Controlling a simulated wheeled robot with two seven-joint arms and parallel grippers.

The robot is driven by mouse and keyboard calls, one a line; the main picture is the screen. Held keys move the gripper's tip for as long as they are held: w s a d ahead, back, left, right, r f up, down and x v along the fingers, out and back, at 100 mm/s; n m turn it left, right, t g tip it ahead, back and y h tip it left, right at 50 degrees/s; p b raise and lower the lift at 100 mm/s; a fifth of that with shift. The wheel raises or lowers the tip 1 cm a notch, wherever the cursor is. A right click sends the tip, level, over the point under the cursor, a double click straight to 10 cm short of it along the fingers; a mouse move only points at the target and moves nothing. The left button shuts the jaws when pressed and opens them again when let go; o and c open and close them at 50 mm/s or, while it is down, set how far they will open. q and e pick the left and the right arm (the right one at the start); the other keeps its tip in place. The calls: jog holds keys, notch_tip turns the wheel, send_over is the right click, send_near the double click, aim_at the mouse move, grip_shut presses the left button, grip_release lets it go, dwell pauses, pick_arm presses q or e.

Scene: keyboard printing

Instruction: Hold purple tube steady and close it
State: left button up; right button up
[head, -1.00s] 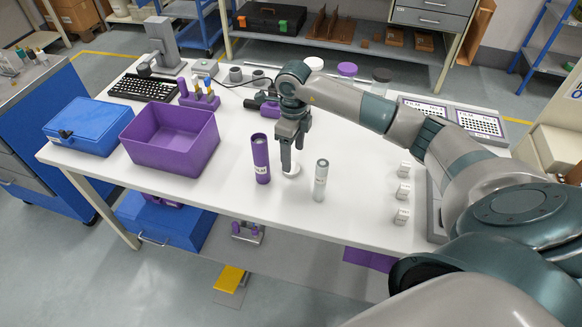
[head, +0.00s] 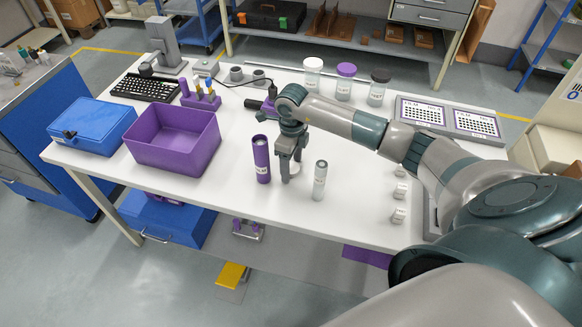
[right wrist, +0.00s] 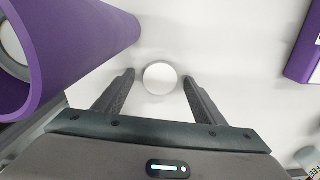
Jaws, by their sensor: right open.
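The purple tube (head: 261,158) stands upright on the white table, open at the top; its open rim (right wrist: 30,60) fills the left of the right wrist view. My right gripper (head: 291,172) is open, pointing down, just right of the tube and low over the table. A small white round piece, cap-like (right wrist: 160,77), lies between and slightly beyond its two fingers in the wrist view, apart from both. In the head view it is partly hidden behind the fingers. My left gripper is not in view.
A white-grey tube (head: 320,181) stands close to the right of the gripper. A purple bin (head: 172,155) and blue case (head: 92,127) are at left. Small white blocks (head: 399,192) sit at right. Lidded jars (head: 345,82) stand at the back. The table front is clear.

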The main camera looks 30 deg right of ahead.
aim_at(292, 168)
jog(key=c, duration=1.1)
jog(key=shift+r, duration=0.15)
jog(key=shift+w+r+b, duration=0.1)
jog(key=shift+r+b, duration=0.25)
jog(key=shift+r, duration=0.25)
notch_tip(292, 168, up, 9)
jog(key=b, duration=0.2)
jog(key=shift+f+b, duration=0.2)
jog(key=shift+b, duration=0.1)
